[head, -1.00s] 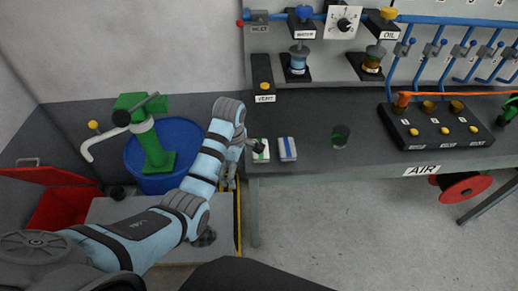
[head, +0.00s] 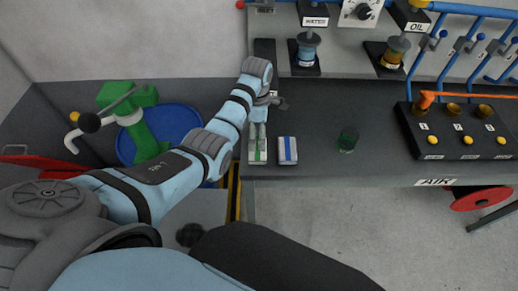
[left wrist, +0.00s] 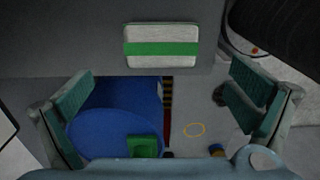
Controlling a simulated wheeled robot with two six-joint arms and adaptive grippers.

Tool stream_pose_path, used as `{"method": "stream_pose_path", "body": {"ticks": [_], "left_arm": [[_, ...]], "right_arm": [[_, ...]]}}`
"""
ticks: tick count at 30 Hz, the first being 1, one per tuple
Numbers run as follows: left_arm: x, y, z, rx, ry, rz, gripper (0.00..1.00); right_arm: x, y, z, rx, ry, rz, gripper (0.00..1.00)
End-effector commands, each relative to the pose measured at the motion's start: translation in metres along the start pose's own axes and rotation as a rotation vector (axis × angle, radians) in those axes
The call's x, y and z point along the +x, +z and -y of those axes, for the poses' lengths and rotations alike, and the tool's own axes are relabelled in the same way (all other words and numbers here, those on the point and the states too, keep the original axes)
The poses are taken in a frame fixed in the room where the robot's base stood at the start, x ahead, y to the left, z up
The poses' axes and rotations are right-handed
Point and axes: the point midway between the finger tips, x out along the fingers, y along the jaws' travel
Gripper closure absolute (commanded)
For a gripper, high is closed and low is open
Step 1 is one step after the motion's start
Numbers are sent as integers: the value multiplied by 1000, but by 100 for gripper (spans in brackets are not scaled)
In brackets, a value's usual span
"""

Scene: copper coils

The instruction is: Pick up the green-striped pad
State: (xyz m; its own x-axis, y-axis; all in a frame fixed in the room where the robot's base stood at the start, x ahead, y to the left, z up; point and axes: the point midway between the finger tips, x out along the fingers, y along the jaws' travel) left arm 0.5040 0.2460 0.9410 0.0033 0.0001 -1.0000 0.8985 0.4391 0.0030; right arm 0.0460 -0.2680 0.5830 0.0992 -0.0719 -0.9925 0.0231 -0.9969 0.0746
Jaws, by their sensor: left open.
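The green-striped pad (head: 257,157) is white with a green band and lies at the left front corner of the grey bench, partly hidden by my left gripper (head: 258,132) in the head view. In the left wrist view the pad (left wrist: 161,48) lies flat at the top centre, near the bench edge. My left gripper (left wrist: 165,108) is open and empty, its fingers wide apart to either side. The pad is beyond the gap between the fingers, not gripped. My right gripper is not in view.
A blue-striped pad (head: 288,150) lies just right of the green-striped one. A small green glass (head: 348,140) stands farther right on the bench (head: 310,120). Left of the bench are a blue drum (head: 178,122) and a green pump (head: 142,130).

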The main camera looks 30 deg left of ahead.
Motion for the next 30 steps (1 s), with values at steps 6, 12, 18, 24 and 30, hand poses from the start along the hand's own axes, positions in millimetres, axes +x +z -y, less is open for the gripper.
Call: {"method": "stream_pose_path", "body": {"ticks": [6, 12, 18, 24, 30], "left_arm": [[34, 0, 2, 1, -1, -1, 0], [72, 1, 4, 3, -1, -1, 0], [74, 2, 4, 4, 1, 0, 0], [74, 2, 4, 5, 1, 0, 26], [74, 2, 4, 5, 1, 0, 36]], "right_arm": [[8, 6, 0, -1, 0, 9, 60], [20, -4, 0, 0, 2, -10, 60], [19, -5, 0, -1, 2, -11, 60], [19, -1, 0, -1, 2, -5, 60], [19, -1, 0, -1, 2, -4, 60]]}}
